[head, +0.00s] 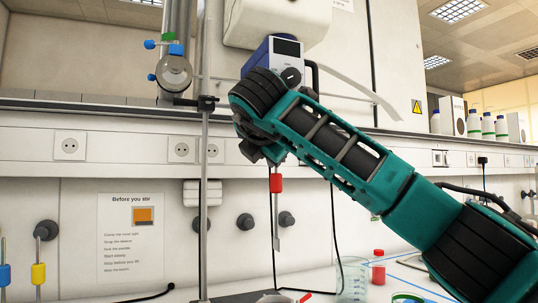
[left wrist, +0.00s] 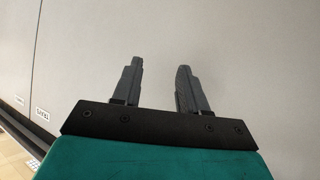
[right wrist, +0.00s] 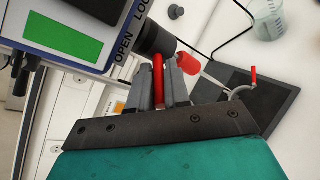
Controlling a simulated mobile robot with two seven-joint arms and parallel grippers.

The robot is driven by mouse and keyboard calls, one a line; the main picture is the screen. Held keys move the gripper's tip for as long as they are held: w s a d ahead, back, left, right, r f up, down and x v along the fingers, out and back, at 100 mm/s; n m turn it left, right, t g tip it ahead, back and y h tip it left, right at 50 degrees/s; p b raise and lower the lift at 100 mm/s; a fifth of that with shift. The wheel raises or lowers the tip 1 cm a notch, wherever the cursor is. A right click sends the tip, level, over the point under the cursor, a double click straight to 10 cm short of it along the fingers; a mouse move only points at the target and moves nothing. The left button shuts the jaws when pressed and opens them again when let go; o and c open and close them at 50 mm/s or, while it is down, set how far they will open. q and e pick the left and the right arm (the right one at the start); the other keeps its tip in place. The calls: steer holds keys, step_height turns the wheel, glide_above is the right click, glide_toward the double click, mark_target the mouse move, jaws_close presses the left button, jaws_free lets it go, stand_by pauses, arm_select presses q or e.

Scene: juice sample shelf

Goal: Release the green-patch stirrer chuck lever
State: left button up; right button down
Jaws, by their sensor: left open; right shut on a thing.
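The stirrer (head: 287,46), a blue and white box, hangs at the upper middle of the head view, partly covered by my right arm. In the right wrist view its green patch (right wrist: 62,38) faces the camera, beside a blue edge lettered OPEN and LOCK. The dark chuck (right wrist: 154,38) sticks out beside these letters. My right gripper (right wrist: 162,78) is shut on the red chuck lever (right wrist: 158,72), which points down between the fingers towards the palm. A shaft with a red collar (head: 276,183) hangs below the stirrer. My left gripper (left wrist: 160,82) is open and empty before a plain pale surface.
A glass beaker (head: 353,279) and a red-capped bottle (head: 378,267) stand on the bench to the right of the shaft. A dark plate (right wrist: 258,98) lies below the stirrer. A metal upright rod (head: 206,150) stands to the left of the shaft.

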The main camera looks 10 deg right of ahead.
steer(key=shift+r, duration=0.1)
steer(key=c, duration=1.1)
jaws_free()
steer(key=shift+c, duration=0.2)
steer(key=b+v, duration=0.1)
steer(key=v, duration=1.2)
steer(key=shift+a, duration=0.1)
steer(key=shift+w, duration=0.1)
